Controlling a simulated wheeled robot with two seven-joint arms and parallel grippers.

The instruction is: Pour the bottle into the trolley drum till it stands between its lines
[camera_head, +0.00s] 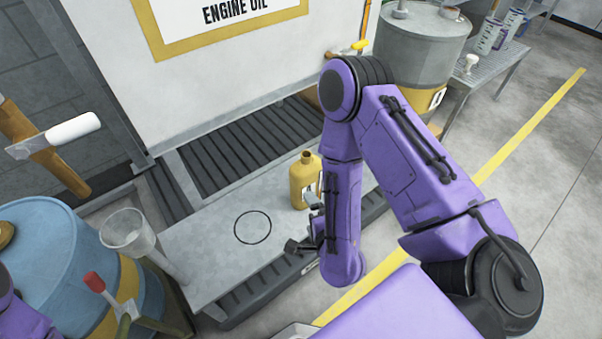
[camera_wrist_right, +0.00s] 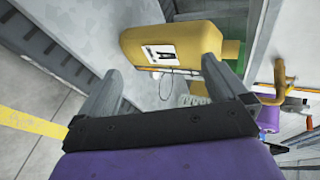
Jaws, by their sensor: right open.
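A yellow bottle (camera_head: 304,184) with a white label stands upright on the grey bench top (camera_head: 200,262). My right gripper (camera_head: 304,222) is open beside it, on the near side. In the right wrist view the bottle (camera_wrist_right: 165,45) lies just ahead of the open fingers (camera_wrist_right: 160,70), with no grip on it. A blue drum (camera_head: 50,255) with a yellow band stands at the lower left; I take it for the trolley drum. I cannot make out any lines on it. A clear cup-shaped funnel (camera_head: 128,232) is at its right edge. My left gripper is out of view.
A black ring (camera_head: 252,228) is marked on the bare bench left of the bottle. A red-tipped lever (camera_head: 95,283) stands by the blue drum. A white-handled tool (camera_head: 60,135) is at the left. A grey drum (camera_head: 415,45) stands at the back right.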

